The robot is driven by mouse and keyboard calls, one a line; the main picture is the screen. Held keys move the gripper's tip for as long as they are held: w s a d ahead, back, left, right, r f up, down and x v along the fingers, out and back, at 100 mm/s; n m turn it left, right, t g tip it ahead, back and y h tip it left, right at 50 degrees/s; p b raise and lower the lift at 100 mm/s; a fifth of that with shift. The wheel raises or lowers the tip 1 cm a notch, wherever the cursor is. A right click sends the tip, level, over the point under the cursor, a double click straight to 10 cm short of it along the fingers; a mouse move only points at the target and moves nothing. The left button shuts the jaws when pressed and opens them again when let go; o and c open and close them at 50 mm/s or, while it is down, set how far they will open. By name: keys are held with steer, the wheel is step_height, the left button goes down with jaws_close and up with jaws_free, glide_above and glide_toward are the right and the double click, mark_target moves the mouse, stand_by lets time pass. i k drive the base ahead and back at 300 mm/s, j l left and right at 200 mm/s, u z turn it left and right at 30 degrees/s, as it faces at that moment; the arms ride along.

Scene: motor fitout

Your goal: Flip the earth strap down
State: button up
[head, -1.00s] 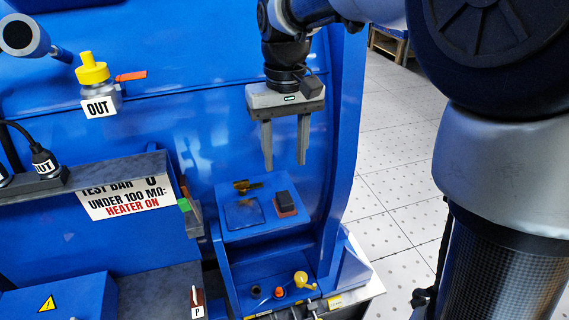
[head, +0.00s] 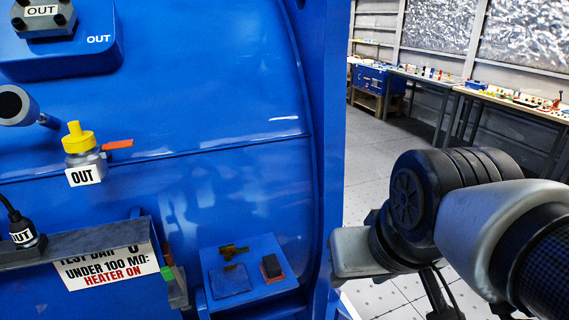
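A small blue shelf box (head: 262,247) sits low at the machine's right side. On its top are a brass-coloured piece (head: 233,251), a dark square plate (head: 230,280) and a dark block with a red base (head: 271,266). I cannot tell for sure which of these is the earth strap. The brass piece lies along the shelf's back part. My arm is folded at the right of the head view, apart from the shelf. My gripper's fingers do not show, so its state and hold are hidden.
A yellow-capped valve (head: 82,145) with an orange lever (head: 117,144) juts from the blue machine wall (head: 230,90). A grey bar (head: 85,241) with a test sign (head: 105,266) is left of the shelf. Open tiled floor (head: 375,150) and workbenches (head: 435,82) lie right.

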mark_target(169, 273)
steer(key=k+j, duration=0.1)
steer(key=j, duration=0.3)
steer(key=k+j, duration=0.1)
steer(key=j, duration=0.7)
steer(key=k+j, duration=0.15)
steer(key=j, duration=0.25)
